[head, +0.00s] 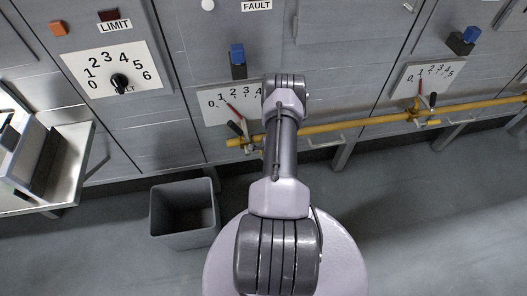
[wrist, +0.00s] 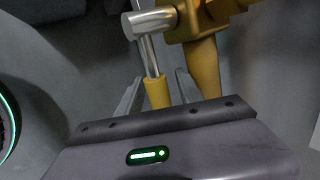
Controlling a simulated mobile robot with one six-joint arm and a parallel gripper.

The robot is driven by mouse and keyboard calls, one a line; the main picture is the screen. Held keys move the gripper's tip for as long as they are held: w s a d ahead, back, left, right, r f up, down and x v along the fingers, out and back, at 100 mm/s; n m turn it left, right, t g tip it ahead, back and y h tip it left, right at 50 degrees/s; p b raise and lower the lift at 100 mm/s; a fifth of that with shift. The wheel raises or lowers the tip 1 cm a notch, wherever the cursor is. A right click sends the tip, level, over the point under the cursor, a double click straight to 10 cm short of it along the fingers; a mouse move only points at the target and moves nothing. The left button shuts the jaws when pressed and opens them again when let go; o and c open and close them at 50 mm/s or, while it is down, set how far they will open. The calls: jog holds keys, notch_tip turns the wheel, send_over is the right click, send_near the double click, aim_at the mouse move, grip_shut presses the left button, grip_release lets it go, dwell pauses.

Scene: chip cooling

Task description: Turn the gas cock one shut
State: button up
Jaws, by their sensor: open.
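In the wrist view a gas cock's lever has a shiny metal shaft (wrist: 150,52) and a yellow grip (wrist: 157,93). It joins the yellow cock body (wrist: 205,28) at the top. My gripper (wrist: 158,77) is open, with one finger on each side of the lever near its yellow end. I cannot tell whether either finger touches it. In the head view my arm hides the gripper and part of the yellow gas pipe (head: 380,121). Another cock (head: 414,113) sits on the pipe at the right. No label shows which cock is at my gripper.
Grey cabinets stand behind the pipe, with a left dial plate (head: 218,106), a right dial plate (head: 408,82) and a large numbered plate (head: 95,68). A grey bin (head: 184,238) stands on the floor at the left. The floor at the right is clear.

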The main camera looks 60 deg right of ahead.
jog(key=p+v, duration=0.6)
jog(key=v, duration=1.1)
jog(key=shift+s+r, duration=0.15)
jog(key=shift+a, duration=0.1)
jog(key=shift+c, duration=0.4)
